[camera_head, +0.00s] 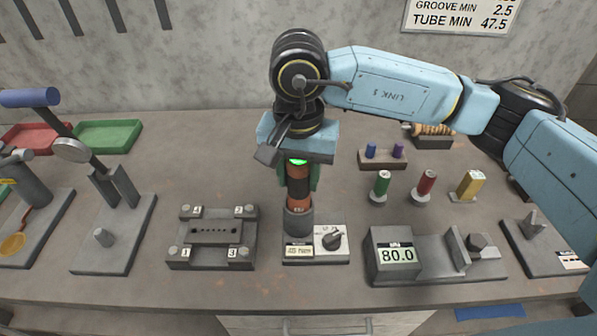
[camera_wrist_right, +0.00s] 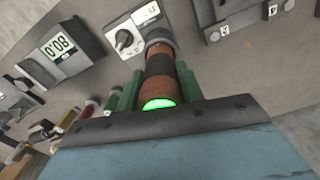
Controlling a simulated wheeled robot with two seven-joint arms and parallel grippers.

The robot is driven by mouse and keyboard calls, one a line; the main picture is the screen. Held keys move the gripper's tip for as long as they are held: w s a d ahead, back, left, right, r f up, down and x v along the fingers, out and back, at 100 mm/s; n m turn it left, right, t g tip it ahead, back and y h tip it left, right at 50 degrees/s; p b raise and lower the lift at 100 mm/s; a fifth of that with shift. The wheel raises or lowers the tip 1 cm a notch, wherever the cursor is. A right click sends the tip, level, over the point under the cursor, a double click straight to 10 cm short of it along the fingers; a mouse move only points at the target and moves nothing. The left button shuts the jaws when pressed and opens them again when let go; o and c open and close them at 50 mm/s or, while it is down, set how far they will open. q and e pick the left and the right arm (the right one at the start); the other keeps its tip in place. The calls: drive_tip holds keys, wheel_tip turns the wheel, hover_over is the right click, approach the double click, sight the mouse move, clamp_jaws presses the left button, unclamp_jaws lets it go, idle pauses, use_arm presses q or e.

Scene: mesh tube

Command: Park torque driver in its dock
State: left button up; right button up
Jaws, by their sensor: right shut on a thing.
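The torque driver (camera_head: 298,188) is an orange and black cylinder with a lit green ring at its top. It stands upright with its lower end in the round grey socket of its dock (camera_head: 318,257), which has a small display and a black knob on a white plate. My right gripper (camera_head: 298,172) comes down from above with its green fingers shut around the driver's upper part. In the right wrist view the driver (camera_wrist_right: 159,68) runs between the green fingers (camera_wrist_right: 160,88) into the dock's socket. My left gripper is not in view.
A four-bolt block (camera_head: 213,238) stands left of the dock, and a gauge reading 80.0 (camera_head: 397,256) stands close on its right. Green, red and yellow pieces (camera_head: 425,184) stand behind right. A lever press (camera_head: 113,230) and trays (camera_head: 107,136) are at left.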

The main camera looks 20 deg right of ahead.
drive_tip(key=o, duration=1.2)
drive_tip(key=shift+o, duration=0.2)
